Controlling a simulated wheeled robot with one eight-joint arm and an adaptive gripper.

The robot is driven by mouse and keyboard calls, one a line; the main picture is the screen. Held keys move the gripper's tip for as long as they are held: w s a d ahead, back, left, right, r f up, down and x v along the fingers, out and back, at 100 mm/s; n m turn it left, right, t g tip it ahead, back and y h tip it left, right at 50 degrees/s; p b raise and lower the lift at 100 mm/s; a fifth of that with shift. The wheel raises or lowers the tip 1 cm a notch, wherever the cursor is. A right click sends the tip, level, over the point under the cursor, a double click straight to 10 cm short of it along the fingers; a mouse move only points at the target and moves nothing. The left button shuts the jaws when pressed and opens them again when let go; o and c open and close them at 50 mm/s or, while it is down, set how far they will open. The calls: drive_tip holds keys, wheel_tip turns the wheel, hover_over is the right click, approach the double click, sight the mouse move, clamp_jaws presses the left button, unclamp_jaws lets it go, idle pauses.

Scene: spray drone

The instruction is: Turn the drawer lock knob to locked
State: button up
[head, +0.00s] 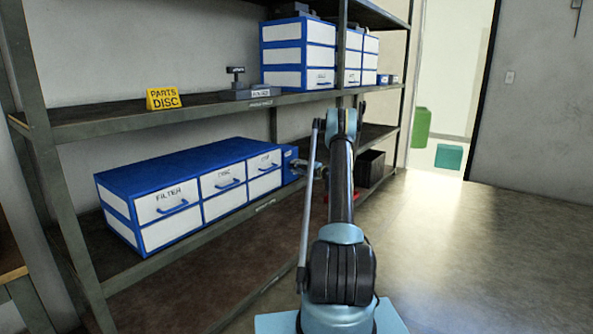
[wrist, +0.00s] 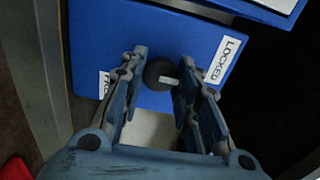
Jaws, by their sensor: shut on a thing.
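The lock knob (wrist: 156,72) is a dark round knob on a blue panel (wrist: 195,35) in the wrist view. A pale mark on it points to the right, roughly toward the side with the white LOCKED label (wrist: 224,60). A second white label (wrist: 104,84) on the left is mostly hidden by a finger. My gripper (wrist: 158,80) has one finger on each side of the knob and is shut on it. In the head view my gripper (head: 305,167) is at the right end of the blue drawer unit (head: 180,165); the knob cannot be made out there.
The drawer unit has white fronts marked FILTER, DISC and a third label, and stands on the lower shelf (head: 225,222). The shelf above (head: 215,106) holds a yellow PARTS DISC sign (head: 163,98) and more blue drawers (head: 298,54). A dark bin (head: 371,168) stands right of my arm. Floor at right is clear.

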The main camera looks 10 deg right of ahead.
drive_tip(key=o, duration=1.1)
drive_tip(key=shift+f, duration=0.15)
drive_tip(key=shift+c, duration=0.2)
drive_tip(key=v, duration=1.2)
drive_tip(key=shift+a, duration=0.1)
